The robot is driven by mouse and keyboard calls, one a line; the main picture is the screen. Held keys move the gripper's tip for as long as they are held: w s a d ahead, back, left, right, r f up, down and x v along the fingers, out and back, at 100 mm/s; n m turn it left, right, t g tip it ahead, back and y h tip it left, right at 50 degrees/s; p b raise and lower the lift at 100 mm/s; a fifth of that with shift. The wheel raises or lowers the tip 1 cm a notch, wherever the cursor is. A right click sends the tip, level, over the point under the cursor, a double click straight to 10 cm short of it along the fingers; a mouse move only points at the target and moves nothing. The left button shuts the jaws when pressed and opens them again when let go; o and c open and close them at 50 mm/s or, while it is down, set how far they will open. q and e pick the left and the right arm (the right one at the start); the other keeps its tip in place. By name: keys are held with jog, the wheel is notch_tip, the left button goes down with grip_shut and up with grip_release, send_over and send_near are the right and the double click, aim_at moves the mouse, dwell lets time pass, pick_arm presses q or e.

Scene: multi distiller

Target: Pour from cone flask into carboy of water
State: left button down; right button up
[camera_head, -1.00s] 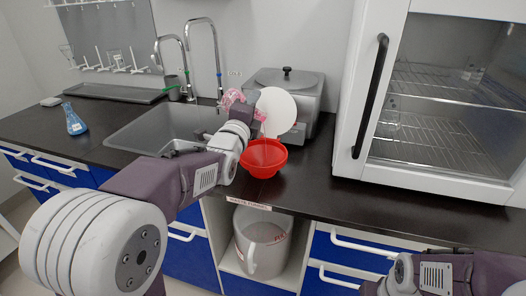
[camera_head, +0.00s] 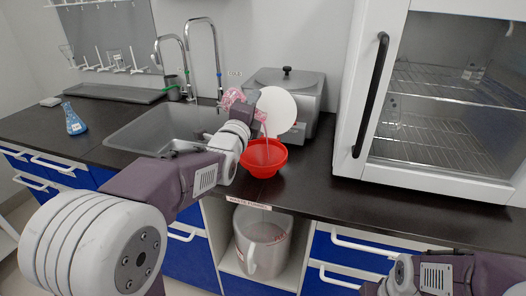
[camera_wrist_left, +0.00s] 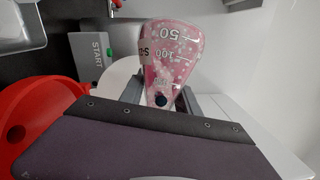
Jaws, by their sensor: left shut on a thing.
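The flask's graduated wall also shows in the left wrist view (camera_wrist_left: 170,55). The gripper's fingers are mostly hidden by my wrist and a white disc. A thin pink stream (camera_head: 265,128) falls from beside the disc into a red funnel (camera_head: 263,158) set in the counter. The carboy (camera_head: 262,238), a translucent container with a handle, stands in the open bay below the funnel. My right arm shows at the lower right; its gripper is out of view.
A sink (camera_head: 165,130) with tall taps lies to the left. A grey water bath (camera_head: 300,90) stands behind the funnel. A white glass-fronted cabinet (camera_head: 345,150) stands at the right.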

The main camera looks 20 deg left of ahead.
jog(key=shift+f+b, duration=0.35)
jog(key=shift+f, duration=0.05)
